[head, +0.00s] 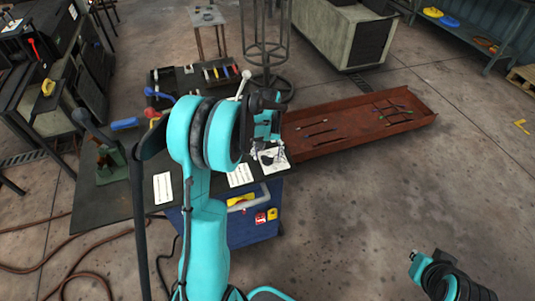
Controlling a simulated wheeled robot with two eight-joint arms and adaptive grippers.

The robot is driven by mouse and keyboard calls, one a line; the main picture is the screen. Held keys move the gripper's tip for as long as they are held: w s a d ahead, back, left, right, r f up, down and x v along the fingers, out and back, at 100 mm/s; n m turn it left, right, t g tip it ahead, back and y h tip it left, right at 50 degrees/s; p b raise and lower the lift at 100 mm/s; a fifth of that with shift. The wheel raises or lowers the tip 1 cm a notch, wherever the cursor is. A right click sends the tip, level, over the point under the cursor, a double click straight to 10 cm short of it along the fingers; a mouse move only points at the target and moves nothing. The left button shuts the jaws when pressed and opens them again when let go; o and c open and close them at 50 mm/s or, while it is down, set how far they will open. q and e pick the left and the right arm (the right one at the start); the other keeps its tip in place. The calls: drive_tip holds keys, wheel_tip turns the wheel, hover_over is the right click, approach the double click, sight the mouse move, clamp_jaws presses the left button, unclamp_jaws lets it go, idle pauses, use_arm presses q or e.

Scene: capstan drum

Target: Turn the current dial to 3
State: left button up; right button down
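A blue box-shaped machine (250,230) stands at the front right of the dark workbench (110,200), with a grey handle on top. My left gripper (270,152) is above the bench's right end, over white paper, apart from the machine. Its fingers are too small and dark to tell open from shut. My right gripper (416,257) is low at the right, over bare floor; its finger state is unclear.
A rust-red tray (350,145) with several thin tools lies right of the bench. A round wire stand (266,55) is behind. White sheets and a green tool (108,160) are on the bench. Hoses cross the left floor. The right floor is mostly clear.

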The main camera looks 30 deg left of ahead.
sight(267, 156)
use_arm(q)
wheel_tip(267, 156, up, 12)
idle(0.6)
drive_tip(key=s+d+r+m+t, duration=0.3)
drive_tip(key=s+d+r, duration=0.2)
drive_tip(key=s+d, duration=0.4)
drive_tip(key=s+d+f+m+t, duration=0.2)
drive_tip(key=s+d, duration=0.4)
drive_tip(key=s, duration=0.3)
drive_tip(key=shift+s+d+f+t, duration=0.4)
drive_tip(key=shift+f+t, duration=0.35)
drive_tip(key=shift+t, duration=0.35)
